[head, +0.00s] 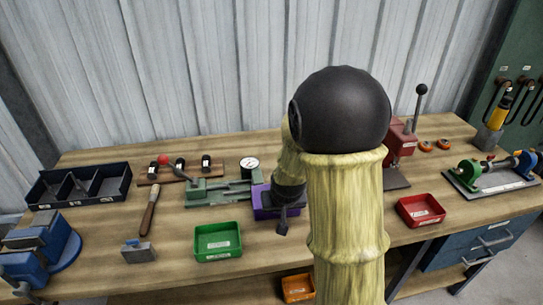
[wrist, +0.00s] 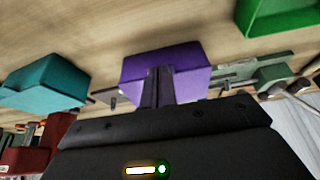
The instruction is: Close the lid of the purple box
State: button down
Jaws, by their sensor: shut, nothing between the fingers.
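The purple box (head: 262,203) is on the workbench, partly hidden behind my gripper and arm in the head view. It also shows in the wrist view (wrist: 185,60), straight beyond the fingers. I cannot make out its lid or tell how far open it is. My gripper (head: 283,227) points down at the near right side of the box in the head view. In the wrist view, my gripper (wrist: 158,72) is shut and empty, its fingertips overlapping the purple box. I cannot tell if they touch it.
A green tray (head: 219,241) is left of the box, and a red tray (head: 421,210) is to the right. A teal box (wrist: 45,80) shows in the wrist view. A green fixture with a dial gauge (head: 249,167) stands behind. A red press (head: 401,142) is at the back right.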

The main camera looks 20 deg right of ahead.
notch_tip(320, 180, down, 2)
jog(key=shift+s+b, duration=0.15)
jog(key=shift+b, duration=0.35)
jog(key=shift+s+a+f, duration=0.1)
jog(key=shift+s+f, duration=0.05)
jog(key=shift+f, duration=0.05)
jog(key=shift+w, duration=0.25)
jog(key=shift+w+f, duration=0.15)
jog(key=shift+w, duration=0.55)
jog(key=shift+w, duration=0.1)
